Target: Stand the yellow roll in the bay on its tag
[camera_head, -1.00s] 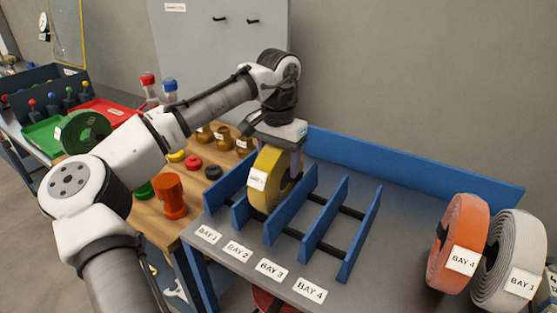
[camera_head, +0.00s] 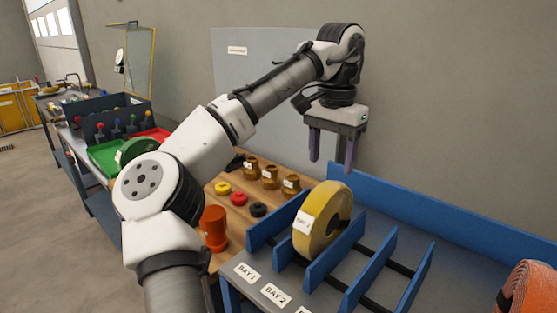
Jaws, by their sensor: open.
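The yellow roll (camera_head: 331,213) stands upright on edge between two blue dividers of the rack (camera_head: 333,262), and it appears to be in the second slot from the left, the one in line with the BAY 2 label (camera_head: 275,295). A white tag is on its near face; its number is too small to read surely. My gripper (camera_head: 331,164) is open and empty, pointing down above the roll and clear of it. The roll's lower part is hidden by a divider.
An orange roll (camera_head: 526,292) is cut off at the lower right. A blue back rail (camera_head: 430,215) runs behind the rack. The slots right of the yellow roll look empty. A wooden bench at left holds brown fittings (camera_head: 270,177) and an orange cylinder (camera_head: 214,229).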

